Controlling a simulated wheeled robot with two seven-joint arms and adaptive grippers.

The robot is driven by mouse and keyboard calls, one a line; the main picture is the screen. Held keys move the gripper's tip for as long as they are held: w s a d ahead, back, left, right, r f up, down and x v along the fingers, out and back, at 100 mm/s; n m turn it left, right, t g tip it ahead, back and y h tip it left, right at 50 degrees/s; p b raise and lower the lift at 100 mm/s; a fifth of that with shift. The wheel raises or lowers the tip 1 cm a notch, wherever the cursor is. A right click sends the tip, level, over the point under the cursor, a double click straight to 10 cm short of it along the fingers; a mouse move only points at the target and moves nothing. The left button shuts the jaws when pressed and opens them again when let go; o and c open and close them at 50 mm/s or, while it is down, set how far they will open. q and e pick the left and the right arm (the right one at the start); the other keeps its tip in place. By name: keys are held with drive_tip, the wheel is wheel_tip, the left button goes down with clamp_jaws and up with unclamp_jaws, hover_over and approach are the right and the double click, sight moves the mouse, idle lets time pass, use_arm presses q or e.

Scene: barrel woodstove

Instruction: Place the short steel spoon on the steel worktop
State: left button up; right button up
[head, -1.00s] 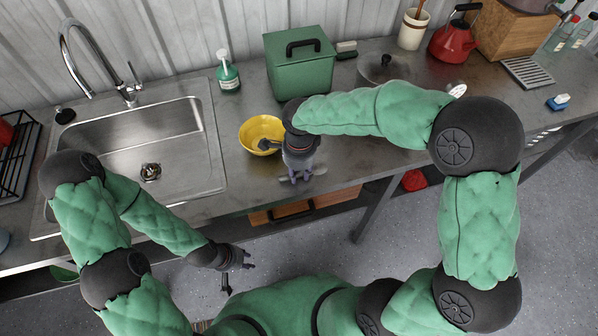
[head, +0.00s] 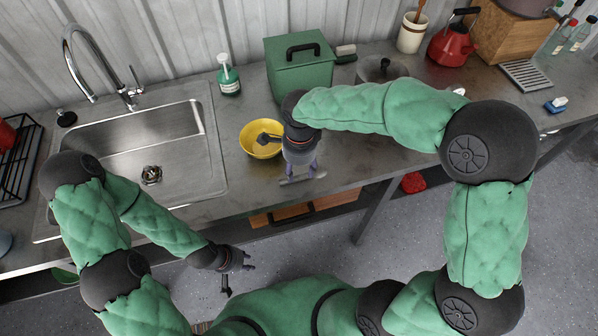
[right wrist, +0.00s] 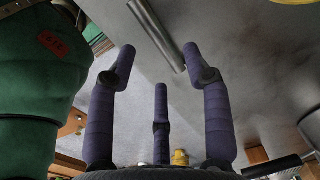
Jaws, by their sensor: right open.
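The short steel spoon (head: 291,183) lies at the front edge of the steel worktop (head: 222,205), in front of the yellow bowl. In the right wrist view, a smooth steel bar (right wrist: 160,38), apparently the spoon's handle, crosses just beyond my fingertips. Whether it rests fully on the top is hard to tell. My right gripper (head: 302,171) is right over the spoon, its fingers spread with nothing between them; it also shows in the right wrist view (right wrist: 160,68). My left gripper (head: 239,272) hangs in front of the counter, fingers apart and empty.
The yellow bowl (head: 247,141) stands just behind my right gripper. The sink (head: 180,122) is to the left. A green box (head: 300,76), a soap bottle (head: 228,78), a lid (head: 380,70) and a red kettle (head: 450,45) stand farther back. Worktop right of the bowl is partly clear.

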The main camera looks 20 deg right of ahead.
sight(300, 179)
wheel_tip(300, 179, up, 8)
drive_tip(key=p, duration=0.1)
drive_tip(key=shift+r+p, duration=0.15)
drive_tip(key=shift+p, duration=0.2)
